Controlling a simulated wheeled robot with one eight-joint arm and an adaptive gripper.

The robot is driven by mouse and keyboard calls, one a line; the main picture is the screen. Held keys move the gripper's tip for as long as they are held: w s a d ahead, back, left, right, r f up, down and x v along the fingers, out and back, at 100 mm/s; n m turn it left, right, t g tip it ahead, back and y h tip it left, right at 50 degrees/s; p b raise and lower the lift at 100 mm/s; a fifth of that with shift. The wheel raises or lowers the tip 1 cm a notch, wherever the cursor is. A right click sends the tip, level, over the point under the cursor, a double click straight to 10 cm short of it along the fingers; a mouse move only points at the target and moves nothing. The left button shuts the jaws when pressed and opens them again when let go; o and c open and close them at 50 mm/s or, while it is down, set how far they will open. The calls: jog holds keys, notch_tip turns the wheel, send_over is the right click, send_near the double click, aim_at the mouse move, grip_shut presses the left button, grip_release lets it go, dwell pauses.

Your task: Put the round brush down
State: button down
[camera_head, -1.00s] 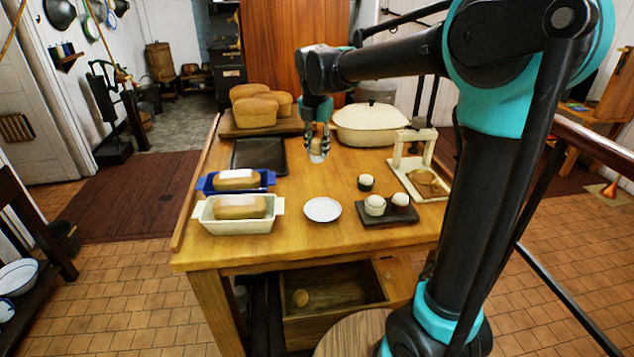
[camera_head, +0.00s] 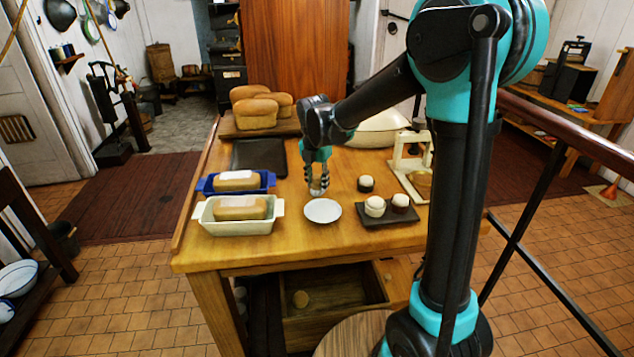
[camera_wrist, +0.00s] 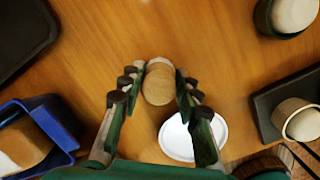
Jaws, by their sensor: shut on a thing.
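My gripper (camera_head: 318,186) is shut on the round brush, above the wooden table just behind the small white plate (camera_head: 323,210). In the wrist view the brush (camera_wrist: 158,86) shows as a round tan wooden top between the fingertips. Its underside is hidden there, and in the head view the fingers cover most of it. I cannot tell whether it touches the table (camera_head: 290,240). The plate also shows in the wrist view (camera_wrist: 194,138), partly behind a finger.
Left are a blue loaf dish (camera_head: 205,185), a white loaf dish (camera_head: 240,226) and a black tray (camera_head: 258,157). Right are a small pale-topped pot (camera_head: 366,184), a dark tray (camera_head: 385,220) with two more, and a cream stand (camera_head: 398,165). Bare wood lies between.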

aim_at(316, 191)
jog(key=shift+f, duration=0.1)
jog(key=c, duration=1.1)
grip_release()
notch_tip(316, 191, up, 12)
jog(key=s, duration=0.1)
jog(key=shift+s+a, duration=0.15)
jog(key=shift+s, duration=0.25)
jog(key=f, duration=0.4)
jog(key=w+f, duration=0.1)
jog(key=f, duration=0.3)
jog(key=w+f, duration=0.1)
jog(key=f, duration=0.3)
jog(key=shift+r, duration=1.4)
